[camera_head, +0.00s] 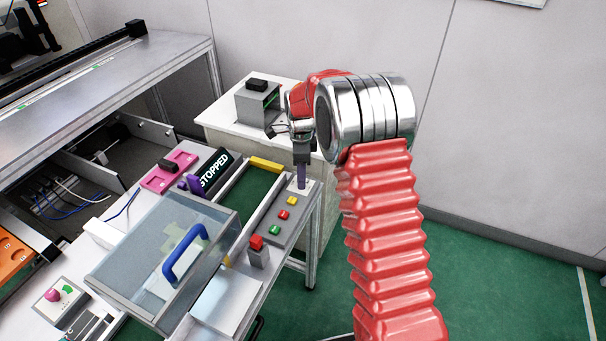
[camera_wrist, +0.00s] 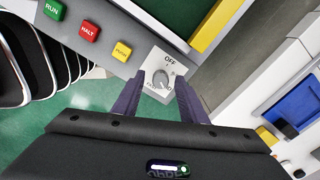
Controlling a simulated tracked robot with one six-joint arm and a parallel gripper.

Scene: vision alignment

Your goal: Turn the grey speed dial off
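The grey speed dial (camera_wrist: 161,78) sits on a white plate (camera_wrist: 177,59) marked OFF at its top edge. The plate's other marks are partly hidden or too small to read, and I cannot tell exactly where the dial points. My gripper (camera_wrist: 161,83) is open, with one dark purple finger on each side of the dial in the wrist view. I cannot tell whether the fingers touch it. In the head view my gripper (camera_head: 301,184) points down over the far end of the grey button panel (camera_head: 283,225), and hides the dial there.
Green RUN (camera_wrist: 53,9), red HALT (camera_wrist: 89,31) and yellow (camera_wrist: 122,51) buttons line the panel beside the dial. A yellow bar (camera_wrist: 217,25) lies close by. A sign (camera_head: 215,172) reads STOPPED. A clear cover with a blue handle (camera_head: 184,254) stands nearer.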

